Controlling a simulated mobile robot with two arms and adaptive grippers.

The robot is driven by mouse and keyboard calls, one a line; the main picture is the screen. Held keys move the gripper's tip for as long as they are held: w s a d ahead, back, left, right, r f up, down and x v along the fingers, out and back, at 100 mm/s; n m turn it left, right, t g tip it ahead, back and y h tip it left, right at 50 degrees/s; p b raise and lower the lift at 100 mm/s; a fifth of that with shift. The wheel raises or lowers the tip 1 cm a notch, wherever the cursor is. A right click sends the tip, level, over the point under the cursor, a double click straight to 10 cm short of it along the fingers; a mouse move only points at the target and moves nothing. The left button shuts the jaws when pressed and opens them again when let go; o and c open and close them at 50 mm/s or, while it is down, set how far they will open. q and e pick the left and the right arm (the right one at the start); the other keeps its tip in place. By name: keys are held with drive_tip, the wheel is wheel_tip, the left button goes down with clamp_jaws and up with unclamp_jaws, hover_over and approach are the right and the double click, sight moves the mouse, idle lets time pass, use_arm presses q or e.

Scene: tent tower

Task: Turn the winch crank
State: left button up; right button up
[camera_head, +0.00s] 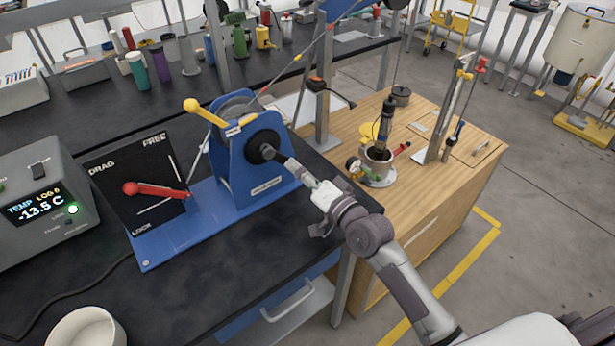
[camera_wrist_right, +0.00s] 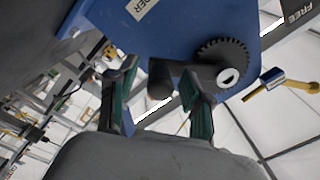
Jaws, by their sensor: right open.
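The blue winch (camera_head: 247,165) stands on the black bench, with a round black hub (camera_head: 264,146) on its right side. The dark crank (camera_head: 281,160) reaches from this hub toward my right gripper (camera_head: 306,183). In the right wrist view, the crank arm (camera_wrist_right: 180,68) runs left from the toothed hub (camera_wrist_right: 226,66), and its rounded handle (camera_wrist_right: 160,84) lies between the two open fingers (camera_wrist_right: 160,76). The fingers stand apart on either side of the handle; I cannot tell whether either touches it. My left gripper is not in view.
A black drag panel (camera_head: 120,170) with a red lever (camera_head: 153,189) and a yellow-knobbed lever (camera_head: 206,113) are left of the hub. A display box (camera_head: 40,190) stands farther left. A wooden table (camera_head: 440,195) with a pot and tools is at right.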

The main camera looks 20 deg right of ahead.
drive_tip(key=v, duration=1.2)
idle(0.7)
drive_tip(key=w+a+n+p, duration=0.1)
drive_tip(key=w, duration=0.2)
drive_tip(key=w+a+n+p, duration=0.1)
drive_tip(key=w+a, duration=0.1)
drive_tip(key=w, duration=0.2)
drive_tip(key=w+a+h+p, duration=0.1)
drive_tip(key=w, duration=0.2)
drive_tip(key=shift+w+a+n+p, duration=0.15)
drive_tip(key=shift+w+n+p, duration=0.2)
drive_tip(key=shift+n+p, duration=0.05)
clamp_jaws()
idle(0.5)
